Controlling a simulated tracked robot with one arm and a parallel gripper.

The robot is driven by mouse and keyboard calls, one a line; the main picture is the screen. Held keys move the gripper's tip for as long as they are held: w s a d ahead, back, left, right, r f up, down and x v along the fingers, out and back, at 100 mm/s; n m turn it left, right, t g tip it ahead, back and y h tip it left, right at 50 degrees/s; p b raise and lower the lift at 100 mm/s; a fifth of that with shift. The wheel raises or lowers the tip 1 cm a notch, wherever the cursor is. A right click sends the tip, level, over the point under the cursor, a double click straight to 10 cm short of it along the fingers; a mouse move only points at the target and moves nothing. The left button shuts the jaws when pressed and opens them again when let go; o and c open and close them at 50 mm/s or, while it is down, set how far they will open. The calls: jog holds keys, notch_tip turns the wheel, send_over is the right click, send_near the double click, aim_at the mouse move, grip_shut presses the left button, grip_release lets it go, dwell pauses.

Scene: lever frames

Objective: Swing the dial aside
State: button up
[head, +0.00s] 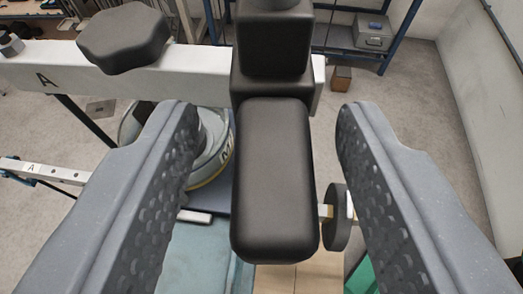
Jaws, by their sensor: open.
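My gripper (268,112) is open, with one dimpled grey finger on each side of the picture. Between the fingers is a long black padded block (272,180), with a visible gap on both sides. It joins a stepped black block (272,45) on the white beam marked A. I cannot tell for sure which part is the dial. A round grey piece with a yellowish rim (218,160) shows partly behind the left finger. A black disc (337,217) on a short pale pin stands beside the block's lower right side.
The white beam (190,80) crosses the upper left and carries a black knob (124,38). A thinner white bar (62,174) lies lower left. A blue rack with a grey box (372,32) stands at the back right. Open floor (410,110) shows at right.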

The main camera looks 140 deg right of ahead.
jog(key=shift+r, duration=1.5)
jog(key=s+a+r+b, duration=0.1)
jog(key=s+a+b, duration=0.8)
jog(key=a, duration=0.3)
jog(key=shift+s+a+r, duration=0.25)
jog(key=shift+s, duration=0.3)
